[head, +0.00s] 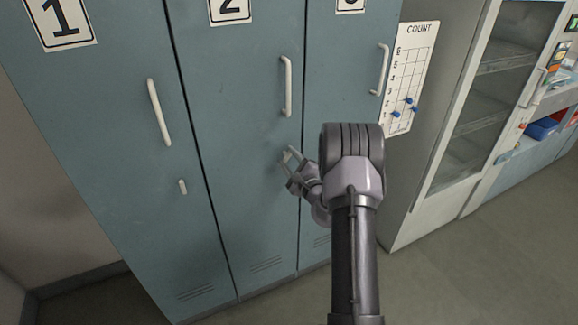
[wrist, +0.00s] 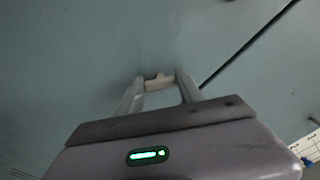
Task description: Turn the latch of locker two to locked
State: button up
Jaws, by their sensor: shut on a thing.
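Locker two (head: 240,110) is the blue-grey middle door with a "2" plate (head: 229,9) at the top and a white upright handle (head: 286,88). My gripper (head: 288,156) is at this door, below the handle and near its right edge. In the wrist view, my gripper (wrist: 160,80) has its two fingers on either side of a small cream latch (wrist: 157,83), and they are shut on it. The latch lies close to the door face. My fingers hide it in the head view, and its exact turn is hard to tell.
Locker one (head: 110,130) on the left has a handle (head: 159,112) and a small upright latch (head: 182,187). Locker three's handle (head: 382,69) is at the right. A count board (head: 411,75) and a glass-fronted cabinet (head: 480,100) stand further right. The floor (head: 480,260) there is clear.

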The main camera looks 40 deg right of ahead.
jog(key=n+b, duration=0.3)
jog(key=shift+f+n, duration=0.3)
jog(key=shift+r+n+b, duration=0.15)
jog(key=shift+n+b, duration=1.65)
jog(key=o, duration=1.4)
jog(key=p+v, duration=0.2)
jog(key=v, duration=1.5)
jog(key=shift+s, duration=0.25)
